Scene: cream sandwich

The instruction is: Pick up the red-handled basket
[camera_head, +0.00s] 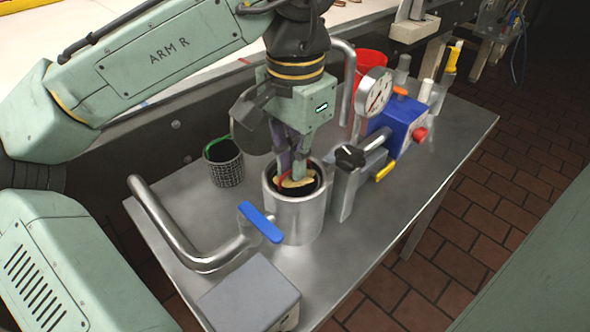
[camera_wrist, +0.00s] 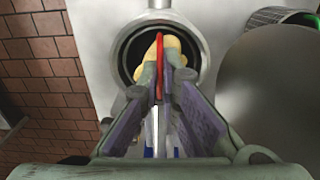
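The red-handled basket sits inside a round steel pot (camera_head: 296,218). Its red handle (camera_head: 282,179) rises beside yellowish food (camera_head: 300,182) in the pot, and most of the basket is hidden by the pot wall. In the wrist view the red handle (camera_wrist: 159,52) runs between my fingertips. My gripper (camera_head: 291,168) points down into the pot mouth. In the wrist view the gripper (camera_wrist: 160,80) has its fingers drawn together on both sides of the handle.
A dark mesh basket with a green rim (camera_head: 224,163) stands left of the pot. A blue-handled valve (camera_head: 260,222) and bent pipe (camera_head: 165,225) are close in front. A pressure gauge (camera_head: 374,95), blue box (camera_head: 400,120) and red bucket (camera_head: 369,62) stand to the right and behind.

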